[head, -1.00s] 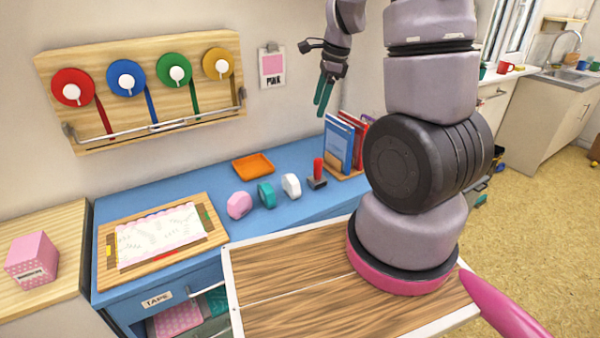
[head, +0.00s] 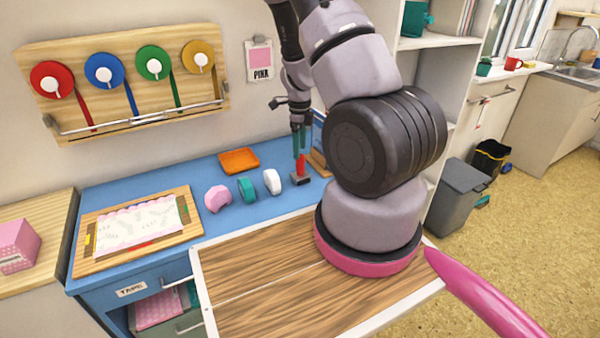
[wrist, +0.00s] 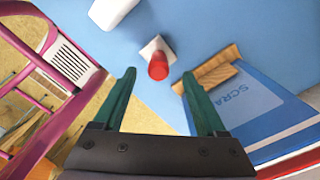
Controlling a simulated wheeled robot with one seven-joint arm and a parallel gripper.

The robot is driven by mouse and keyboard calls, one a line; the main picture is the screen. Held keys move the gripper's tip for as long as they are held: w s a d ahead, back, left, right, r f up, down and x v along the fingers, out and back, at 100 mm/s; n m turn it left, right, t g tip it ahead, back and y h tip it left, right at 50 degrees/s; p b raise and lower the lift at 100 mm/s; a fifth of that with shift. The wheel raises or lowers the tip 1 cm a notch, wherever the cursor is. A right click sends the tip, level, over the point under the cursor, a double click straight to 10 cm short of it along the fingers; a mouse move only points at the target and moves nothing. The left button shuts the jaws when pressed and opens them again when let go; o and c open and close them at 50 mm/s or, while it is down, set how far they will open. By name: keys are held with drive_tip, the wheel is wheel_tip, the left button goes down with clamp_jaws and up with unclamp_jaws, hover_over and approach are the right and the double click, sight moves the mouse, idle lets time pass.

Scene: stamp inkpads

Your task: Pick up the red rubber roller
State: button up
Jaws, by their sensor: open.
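The red rubber roller (head: 301,166) stands on the blue counter, its red handle up on a grey base. In the wrist view, the roller (wrist: 158,68) is seen from above, lined up between the fingertips. My gripper (head: 299,152) points down with its teal fingers close over the handle's top. The wrist view shows my gripper (wrist: 158,74) open and empty, one finger to each side of the handle. I cannot tell whether the fingertips reach below the handle's top.
A wooden rack (wrist: 213,70) with a blue book (wrist: 250,105) stands close by the right finger. A white roll (head: 271,182), a teal roll (head: 246,189) and a pink roll (head: 217,199) stand left of the roller. An orange tray (head: 239,158) lies behind them.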

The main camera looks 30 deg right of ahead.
sight(301, 155)
wheel_tip(301, 155, down, 5)
drive_tip(key=shift+s+r, duration=0.1)
drive_tip(key=shift+s, duration=0.05)
clamp_jaws()
